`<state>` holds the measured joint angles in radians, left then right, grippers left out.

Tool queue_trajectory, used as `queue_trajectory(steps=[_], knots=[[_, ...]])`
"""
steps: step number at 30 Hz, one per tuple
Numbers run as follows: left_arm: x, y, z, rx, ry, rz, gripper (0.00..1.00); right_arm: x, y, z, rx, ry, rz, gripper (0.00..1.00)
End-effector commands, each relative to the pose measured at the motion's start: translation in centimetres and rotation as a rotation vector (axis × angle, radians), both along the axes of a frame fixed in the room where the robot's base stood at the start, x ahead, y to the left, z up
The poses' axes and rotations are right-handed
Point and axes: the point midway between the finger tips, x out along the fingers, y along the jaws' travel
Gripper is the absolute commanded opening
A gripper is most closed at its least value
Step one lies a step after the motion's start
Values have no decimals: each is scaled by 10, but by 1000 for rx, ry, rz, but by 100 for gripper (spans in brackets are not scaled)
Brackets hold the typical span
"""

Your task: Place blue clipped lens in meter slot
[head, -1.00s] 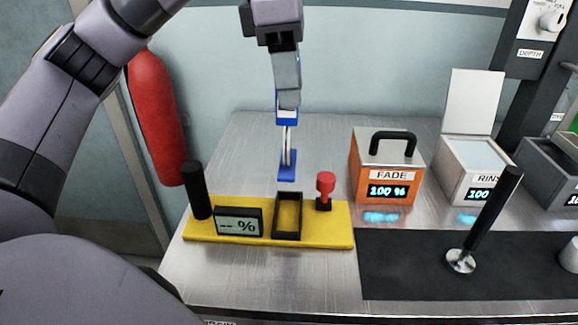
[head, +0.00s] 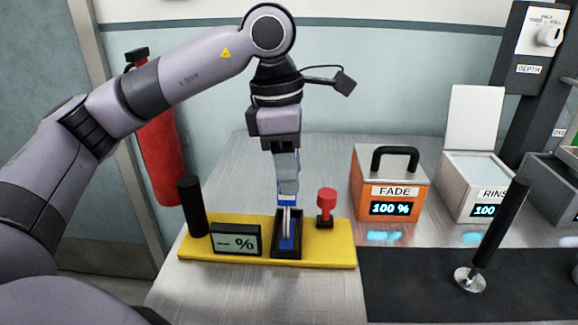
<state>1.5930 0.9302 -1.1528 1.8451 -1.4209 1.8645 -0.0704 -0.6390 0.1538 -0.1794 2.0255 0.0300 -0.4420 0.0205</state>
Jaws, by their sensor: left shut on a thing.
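The meter is a yellow base (head: 330,252) with a small display reading "-- %" (head: 236,240), a black-framed slot (head: 287,254), a black post and a red knob. My left gripper (head: 287,205) points straight down over the slot and is shut on the blue clipped lens (head: 287,243). The lens is upright, with its lower blue part inside the slot frame as seen from here. Whether it touches the slot floor cannot be told. My right gripper is not in view.
The black post (head: 191,207) and red knob (head: 326,203) stand either side of the slot. To the right are an orange FADE box (head: 389,187), a white RINSE box (head: 474,190), a dark mat (head: 420,285) and a black-handled stand (head: 496,228).

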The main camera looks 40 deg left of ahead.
Motion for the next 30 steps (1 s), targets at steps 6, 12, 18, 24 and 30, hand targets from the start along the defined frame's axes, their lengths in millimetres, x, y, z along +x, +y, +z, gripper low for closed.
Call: queue_trajectory(steps=[6,12,18,24,30], knots=[[0,0,-3,0,0,0,58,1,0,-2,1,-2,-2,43],[0,0,-2,0,0,0,68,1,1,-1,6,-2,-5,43],[0,0,2,0,0,0,68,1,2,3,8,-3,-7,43],[-1,3,32,-2,-5,0,68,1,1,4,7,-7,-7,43],[-4,8,81,-1,-6,2,68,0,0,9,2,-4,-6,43]])
